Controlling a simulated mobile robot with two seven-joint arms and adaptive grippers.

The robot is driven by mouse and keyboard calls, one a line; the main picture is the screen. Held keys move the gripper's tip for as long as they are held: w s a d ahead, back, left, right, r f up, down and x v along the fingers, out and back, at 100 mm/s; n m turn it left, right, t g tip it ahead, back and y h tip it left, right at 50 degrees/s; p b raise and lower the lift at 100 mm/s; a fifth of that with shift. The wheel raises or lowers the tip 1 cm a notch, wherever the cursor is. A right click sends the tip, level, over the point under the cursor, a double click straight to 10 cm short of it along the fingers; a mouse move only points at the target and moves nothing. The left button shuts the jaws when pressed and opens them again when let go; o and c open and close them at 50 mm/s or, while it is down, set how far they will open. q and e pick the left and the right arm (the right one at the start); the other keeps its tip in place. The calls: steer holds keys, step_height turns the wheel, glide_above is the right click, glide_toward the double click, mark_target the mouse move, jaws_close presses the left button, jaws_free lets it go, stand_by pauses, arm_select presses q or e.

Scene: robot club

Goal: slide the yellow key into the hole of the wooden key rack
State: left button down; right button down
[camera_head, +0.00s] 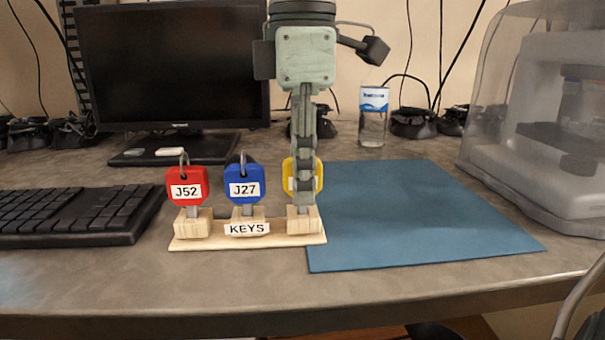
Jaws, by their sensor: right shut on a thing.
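The wooden key rack (275,239) stands on the desk with a KEYS label at its front. A red key (186,188) tagged J52 stands upright in its left block, and a blue key (243,184) tagged J27 stands in its middle block. My right gripper (304,195) comes down from above at the right block (303,217), shut on the yellow key (318,177). The yellow key is upright directly above or in the right block. The gripper hides most of the key and its shaft, so I cannot tell how deep it is. My left gripper is not in view.
A black keyboard (75,215) lies left of the rack. A blue mat (415,220) lies to the right, mostly clear.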

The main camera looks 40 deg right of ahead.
steer(key=c, duration=1.4)
jaws_free()
steer(key=o, duration=0.4)
steer(key=shift+r, duration=0.1)
steer(key=shift+r+p, duration=2.55)
steer(key=shift+r, duration=0.9)
